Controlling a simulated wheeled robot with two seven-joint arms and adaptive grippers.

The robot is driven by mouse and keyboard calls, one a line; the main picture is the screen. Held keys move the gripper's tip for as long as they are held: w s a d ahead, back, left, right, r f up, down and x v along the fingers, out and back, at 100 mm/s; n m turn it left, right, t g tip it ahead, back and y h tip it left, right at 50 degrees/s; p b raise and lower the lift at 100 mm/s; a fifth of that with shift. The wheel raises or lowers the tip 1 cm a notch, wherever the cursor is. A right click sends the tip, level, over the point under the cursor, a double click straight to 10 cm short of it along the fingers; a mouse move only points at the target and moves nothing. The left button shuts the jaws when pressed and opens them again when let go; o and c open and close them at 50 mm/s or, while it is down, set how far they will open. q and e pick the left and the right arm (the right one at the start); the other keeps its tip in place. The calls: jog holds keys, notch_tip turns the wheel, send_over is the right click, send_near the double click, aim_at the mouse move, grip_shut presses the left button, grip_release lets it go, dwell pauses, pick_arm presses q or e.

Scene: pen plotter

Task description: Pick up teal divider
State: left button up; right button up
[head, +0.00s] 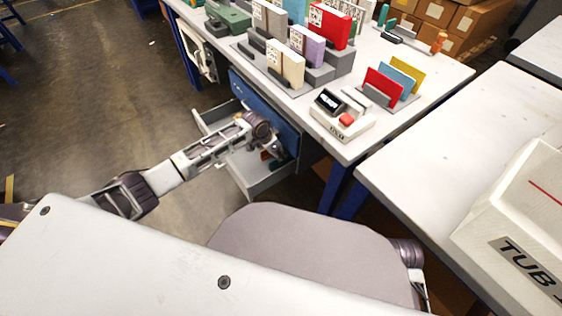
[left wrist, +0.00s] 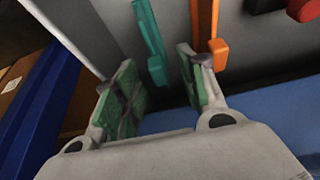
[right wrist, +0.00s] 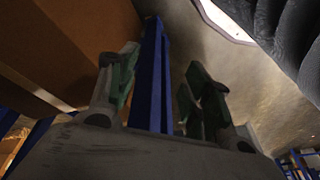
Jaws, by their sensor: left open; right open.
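The teal divider (left wrist: 150,42) is a slim teal piece in the open grey drawer (head: 248,180), seen in the left wrist view just beyond my left gripper (left wrist: 160,85). That gripper is open and empty, with green finger pads. The divider's near end lies just ahead of the gap between the fingertips, apart from them. In the head view my left gripper (head: 278,150) reaches down into the drawer and hides part of its contents. My right gripper (right wrist: 158,85) is open and holds nothing, with a blue table leg (right wrist: 152,75) showing beyond its fingers.
An orange piece (left wrist: 205,30) lies right beside the teal one, near the right finger. A red item (left wrist: 304,8) is farther right. The drawer walls and blue cabinet (head: 270,115) surround the left gripper. The tabletop (head: 350,148) above carries a control box (head: 342,115) and coloured plates (head: 388,82).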

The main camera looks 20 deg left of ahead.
aim_at(280, 154)
pick_arm(q)
jog(key=shift+b+x, duration=0.35)
jog(key=shift+x, duration=0.6)
jog(key=shift+w+d+f, duration=0.1)
jog(key=shift+d+f, duration=0.05)
jog(key=shift+f, duration=0.35)
jog(key=shift+d+f, duration=0.1)
pick_arm(e)
jog(key=shift+s+a+r, duration=0.1)
jog(key=shift+r, duration=0.5)
jog(key=shift+s+a+r, duration=0.1)
jog(key=shift+r, duration=0.5)
pick_arm(q)
jog(key=shift+c, duration=0.2)
grip_shut()
pick_arm(e)
jog(key=shift+w, duration=0.1)
